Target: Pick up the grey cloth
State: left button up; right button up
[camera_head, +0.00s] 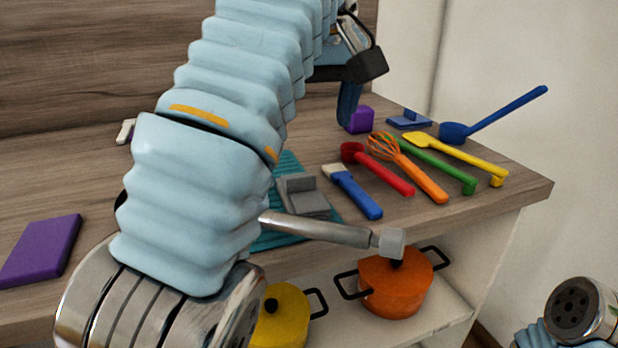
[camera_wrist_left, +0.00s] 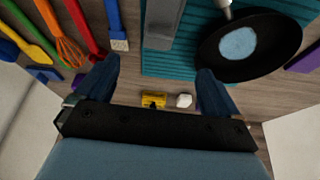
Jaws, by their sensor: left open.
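A flat-sided, folded-looking grey piece (camera_head: 300,196), which I take for the grey cloth, lies on the teal mat (camera_head: 287,163) and is partly covered by my arm. In the left wrist view it shows as a grey strip (camera_wrist_left: 163,24) at the top, on the teal mat (camera_wrist_left: 190,62). My left gripper (camera_head: 349,108) hangs over the back of the counter, beyond the cloth. In the left wrist view its two blue fingers (camera_wrist_left: 157,77) are spread, with nothing between them, and the cloth lies ahead, apart from them. My right gripper is out of view.
A black pan (camera_wrist_left: 250,40) holding a pale blue disc sits beside the cloth; its handle (camera_head: 320,230) sticks out frontward. Right of the cloth lie a brush (camera_head: 358,192), a red spoon (camera_head: 385,172) and other utensils. A purple block (camera_head: 360,120) stands near my left gripper.

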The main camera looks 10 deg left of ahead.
aim_at(301, 177)
pick_arm(q)
jog(key=x, duration=0.8)
jog(key=shift+f, duration=0.2)
jog(key=x, duration=0.5)
jog(key=shift+s+d+f+b, duration=0.15)
jog(key=shift+b, duration=0.2)
jog(key=shift+c, duration=0.4)
jog(key=c, duration=1.1)
jog(key=shift+o, duration=0.2)
